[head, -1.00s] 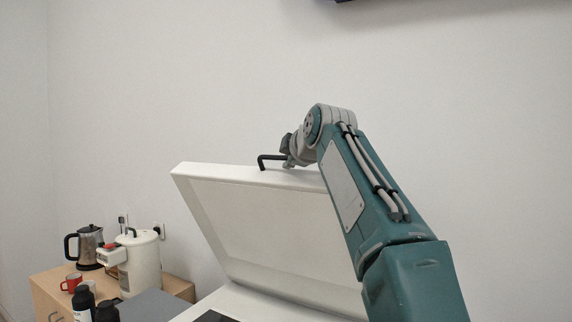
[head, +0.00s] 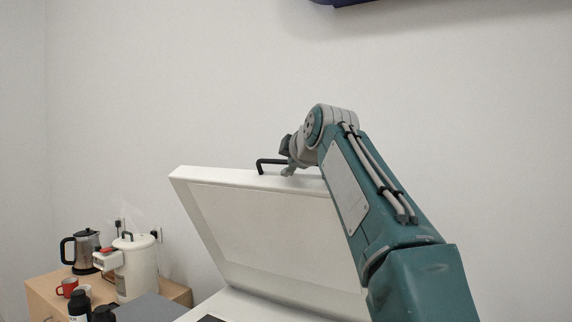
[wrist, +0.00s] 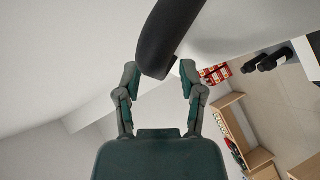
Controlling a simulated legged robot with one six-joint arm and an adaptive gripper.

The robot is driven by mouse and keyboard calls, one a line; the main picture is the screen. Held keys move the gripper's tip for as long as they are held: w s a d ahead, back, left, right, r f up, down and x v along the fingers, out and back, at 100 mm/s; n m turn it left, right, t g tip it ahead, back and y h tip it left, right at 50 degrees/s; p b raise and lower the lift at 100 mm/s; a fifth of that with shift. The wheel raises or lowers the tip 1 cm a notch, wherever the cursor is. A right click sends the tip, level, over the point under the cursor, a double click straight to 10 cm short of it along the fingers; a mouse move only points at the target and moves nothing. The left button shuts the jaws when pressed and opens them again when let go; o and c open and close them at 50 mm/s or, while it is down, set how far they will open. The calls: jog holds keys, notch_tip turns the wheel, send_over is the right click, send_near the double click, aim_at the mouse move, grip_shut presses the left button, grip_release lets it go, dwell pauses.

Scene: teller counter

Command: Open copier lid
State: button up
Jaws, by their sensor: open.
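The white copier lid (head: 265,225) stands raised at a steep tilt in the head view, its underside facing me. A black bar handle (head: 271,161) sits on its top edge. My gripper (head: 287,158) is at the handle's right part, by the lid's top edge; its fingers are small and partly hidden there. In the wrist view, my gripper (wrist: 160,82) has its two fingers spread apart. The black handle (wrist: 170,35) reaches down to between the fingertips, with gaps on both sides. Part of the copier's dark glass (head: 212,319) shows at the bottom edge.
A wooden cabinet (head: 42,296) at the lower left bears a kettle (head: 87,250), a white water boiler (head: 137,268), a red cup (head: 67,287) and black bottles (head: 80,306). A plain wall (head: 200,80) stands behind the lid. A dark object (head: 345,2) hangs at the top.

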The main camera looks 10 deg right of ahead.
jog(key=v, duration=1)
jog(key=shift+s, duration=0.35)
jog(key=shift+a, duration=0.1)
jog(key=s+d+f+m+g+h, duration=0.1)
jog(key=s+f+m+g, duration=0.1)
jog(key=s+f+m, duration=0.3)
jog(key=s+d+f+m+g+h, duration=0.1)
jog(key=s+f+m+g, duration=0.2)
jog(key=s+f, duration=1)
jog(key=s+d+f+m+g+h, duration=0.1)
jog(key=s+f+m, duration=0.7)
jog(key=f, duration=1.7)
jog(key=shift+s+d+m+g, duration=0.3)
jog(key=shift+s+d+g, duration=0.15)
jog(key=shift+s+g, duration=0.6)
jog(key=shift+r, duration=0.1)
